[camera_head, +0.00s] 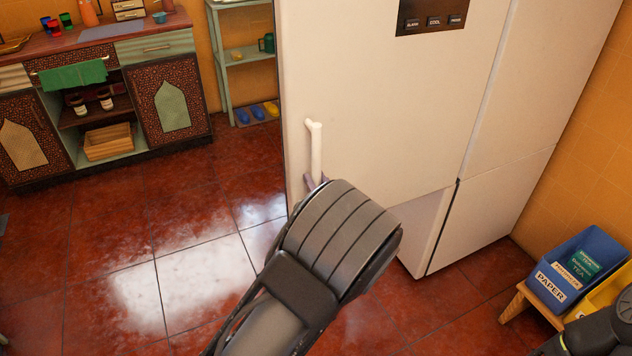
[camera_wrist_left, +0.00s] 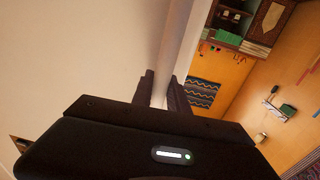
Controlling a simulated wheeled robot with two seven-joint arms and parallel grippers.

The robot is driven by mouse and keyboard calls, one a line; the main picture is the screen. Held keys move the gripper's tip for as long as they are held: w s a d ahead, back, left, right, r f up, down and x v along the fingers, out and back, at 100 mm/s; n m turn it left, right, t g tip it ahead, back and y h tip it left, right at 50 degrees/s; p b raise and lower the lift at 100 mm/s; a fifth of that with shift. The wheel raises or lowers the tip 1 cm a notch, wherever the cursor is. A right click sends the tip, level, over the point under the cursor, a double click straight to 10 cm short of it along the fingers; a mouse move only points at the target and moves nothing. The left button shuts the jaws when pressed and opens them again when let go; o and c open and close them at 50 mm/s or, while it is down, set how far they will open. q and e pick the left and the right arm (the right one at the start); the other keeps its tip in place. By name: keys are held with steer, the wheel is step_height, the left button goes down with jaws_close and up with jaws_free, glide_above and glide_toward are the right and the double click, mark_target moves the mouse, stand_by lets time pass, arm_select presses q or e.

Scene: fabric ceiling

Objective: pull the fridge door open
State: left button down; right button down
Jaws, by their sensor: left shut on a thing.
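The cream fridge door (camera_head: 385,95) stands partly open. Its lower edge angles out from the fridge's lower front panel (camera_head: 427,225). The inside of the fridge is hidden behind the door. A pale vertical handle (camera_head: 316,145) is on the door near its left edge. My left gripper (camera_head: 315,184) is shut on the lower part of the handle, with its wrist hiding the area below. In the left wrist view, the two dark fingers (camera_wrist_left: 163,92) are on either side of the handle, and the door (camera_wrist_left: 75,60) fills the left. My right gripper is not in view.
A blue paper bin (camera_head: 563,280) sits on a wooden stand at the lower right, near the fridge's side. Green shelves (camera_head: 221,60) stand behind the door's left edge. A patterned cabinet (camera_head: 165,105) is at the back left. The red tiled floor left of the door is clear.

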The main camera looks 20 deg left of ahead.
arm_select(q)
steer(key=c, duration=1.3)
jaws_free()
steer(key=v, duration=0.8)
steer(key=shift+w+a+f, duration=0.1)
